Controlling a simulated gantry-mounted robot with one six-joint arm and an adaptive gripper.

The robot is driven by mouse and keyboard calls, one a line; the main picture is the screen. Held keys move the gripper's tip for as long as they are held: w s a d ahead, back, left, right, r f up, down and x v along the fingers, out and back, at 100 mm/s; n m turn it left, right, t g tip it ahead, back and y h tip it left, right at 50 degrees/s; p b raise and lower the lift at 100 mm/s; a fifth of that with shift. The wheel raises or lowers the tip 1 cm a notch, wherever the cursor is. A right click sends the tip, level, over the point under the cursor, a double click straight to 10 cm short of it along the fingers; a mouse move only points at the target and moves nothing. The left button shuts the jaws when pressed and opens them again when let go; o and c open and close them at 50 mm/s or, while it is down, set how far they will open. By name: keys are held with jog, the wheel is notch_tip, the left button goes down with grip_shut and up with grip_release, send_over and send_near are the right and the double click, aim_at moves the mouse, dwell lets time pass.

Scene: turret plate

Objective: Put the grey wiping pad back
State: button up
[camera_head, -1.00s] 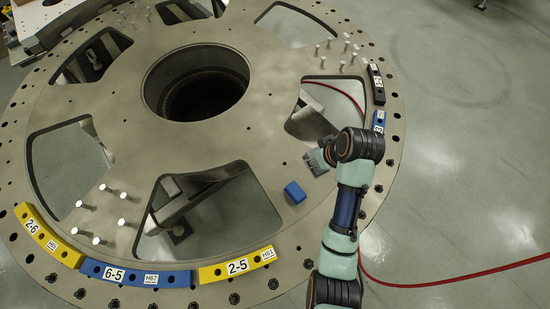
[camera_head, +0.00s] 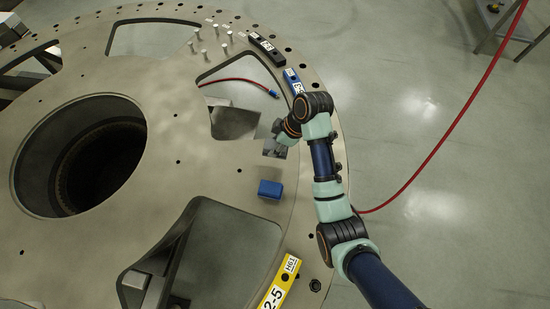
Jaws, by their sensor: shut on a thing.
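My gripper (camera_head: 277,138) reaches down over the turret plate, right of the big central hole. It is shut on a small grey block at its tip, which I take to be the grey wiping pad (camera_head: 272,151). The fingers are too small and partly hidden to make out clearly. I cannot tell whether the pad touches the plate. A blue block (camera_head: 270,189) sits on the plate just below the gripper in the picture, apart from it.
The turret plate (camera_head: 170,165) has a wide central hole (camera_head: 85,155) and several cut-outs. Upright pins (camera_head: 228,38) stand at the back. A red hose (camera_head: 455,125) runs along the right.

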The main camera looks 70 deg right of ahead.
jog(key=shift+w+f+b, duration=0.1)
jog(key=shift+f+b, duration=0.5)
jog(key=shift+f, duration=3.25)
jog(key=shift+f, duration=0.15)
jog(key=o, duration=1)
jog(key=p+v, duration=0.2)
jog(key=v, duration=1)
jog(key=shift+d, duration=0.1)
